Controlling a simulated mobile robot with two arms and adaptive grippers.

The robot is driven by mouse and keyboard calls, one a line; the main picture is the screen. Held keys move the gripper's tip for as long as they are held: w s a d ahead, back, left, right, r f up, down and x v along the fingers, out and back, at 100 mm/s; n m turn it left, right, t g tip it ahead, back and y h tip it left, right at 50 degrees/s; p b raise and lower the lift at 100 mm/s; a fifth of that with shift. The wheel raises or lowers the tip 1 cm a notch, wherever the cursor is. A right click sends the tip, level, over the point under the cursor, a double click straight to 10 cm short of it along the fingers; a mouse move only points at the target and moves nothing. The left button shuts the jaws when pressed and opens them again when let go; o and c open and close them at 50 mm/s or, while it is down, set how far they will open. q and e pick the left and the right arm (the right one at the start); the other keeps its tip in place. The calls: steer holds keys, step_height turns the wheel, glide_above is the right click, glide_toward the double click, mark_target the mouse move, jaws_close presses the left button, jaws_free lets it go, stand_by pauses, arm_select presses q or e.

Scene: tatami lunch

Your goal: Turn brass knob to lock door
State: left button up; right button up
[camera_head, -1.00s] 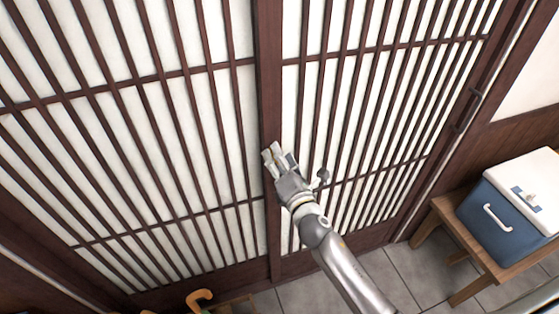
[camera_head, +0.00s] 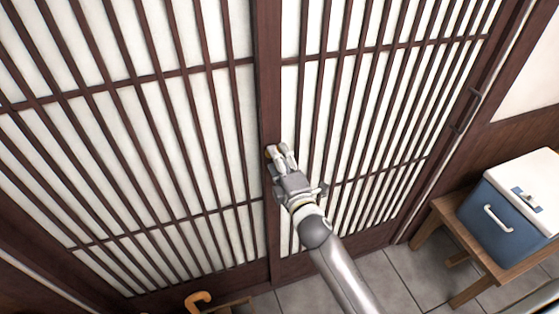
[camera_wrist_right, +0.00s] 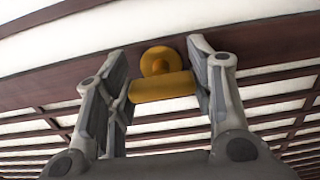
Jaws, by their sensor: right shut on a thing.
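The brass knob (camera_wrist_right: 162,84) shows in the right wrist view as a round boss with a flat bar in front, mounted on a dark wooden stile. My right gripper (camera_wrist_right: 160,80) has a finger on each side of the bar and is shut on it. In the head view the right gripper (camera_head: 279,150) is at the dark central stile of the lattice door (camera_head: 267,90), and its fingers cover most of the knob. My left gripper is not in view.
A blue and white cooler box (camera_head: 490,222) stands on a wooden bench (camera_head: 470,255) at the right. Grey tiled floor (camera_head: 385,265) lies between door and bench.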

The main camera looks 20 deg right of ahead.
stand_by(0.4)
steer(key=o, duration=1)
steer(key=shift+o, duration=0.2)
steer(key=shift+s, duration=0.1)
steer(key=s, duration=1.2)
steer(key=shift+d, duration=0.25)
steer(key=shift+w, duration=0.1)
